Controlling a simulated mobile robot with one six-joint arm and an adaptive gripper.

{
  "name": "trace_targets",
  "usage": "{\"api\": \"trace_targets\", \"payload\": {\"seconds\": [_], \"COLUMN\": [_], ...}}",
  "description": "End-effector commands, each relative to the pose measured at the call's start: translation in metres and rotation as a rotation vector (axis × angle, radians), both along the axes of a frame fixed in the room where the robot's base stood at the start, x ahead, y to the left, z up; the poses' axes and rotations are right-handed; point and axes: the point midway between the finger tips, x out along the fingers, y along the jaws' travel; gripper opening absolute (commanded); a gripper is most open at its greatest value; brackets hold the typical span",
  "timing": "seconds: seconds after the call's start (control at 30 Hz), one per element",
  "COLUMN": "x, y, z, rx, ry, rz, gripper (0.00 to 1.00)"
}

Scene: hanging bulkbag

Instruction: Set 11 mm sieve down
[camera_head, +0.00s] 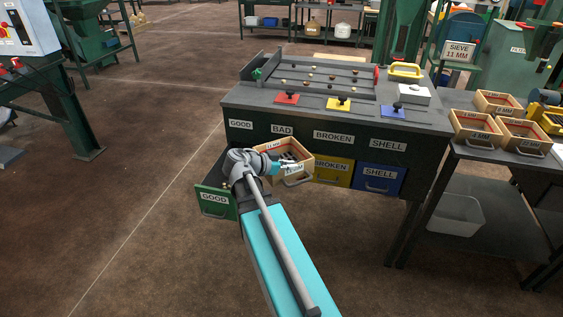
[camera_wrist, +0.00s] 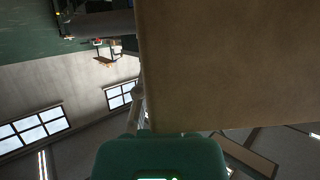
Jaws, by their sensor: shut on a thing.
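The 11 mm sieve (camera_head: 268,149) is a square light-wood frame with a dark mesh and a metal handle at its front. It hangs in front of the sorting table (camera_head: 240,103), near the BAD and BROKEN labels. My gripper (camera_head: 279,168) is shut on it, at its left front side, as far as I can see. The fingertips are small and partly hidden by my wrist. In the wrist view, a broad plain brown surface (camera_wrist: 225,65), likely the sieve's wooden side, fills the upper right above my green gripper body.
A green GOOD drawer (camera_head: 214,200) stands out at the table's left; yellow (camera_head: 331,171) and blue (camera_head: 379,180) drawers are beside it. On the right bench (camera_head: 500,157) sit other wooden sieves (camera_head: 475,128). A clear bin (camera_head: 455,215) is on its lower shelf. Floor at left is open.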

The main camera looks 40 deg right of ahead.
Motion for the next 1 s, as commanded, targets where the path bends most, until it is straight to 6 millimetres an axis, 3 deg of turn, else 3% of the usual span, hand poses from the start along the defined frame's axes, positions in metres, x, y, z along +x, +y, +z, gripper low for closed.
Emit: {"api": "trace_targets", "payload": {"seconds": [0.37, 1.0], "x": [0.000, 0.000], "y": [0.000, 0.000], "z": [0.015, 0.099], "rx": [-0.001, -0.001], "ry": [-0.001, -0.001], "rz": [0.000, 0.000], "gripper": [0.00, 0.00]}}
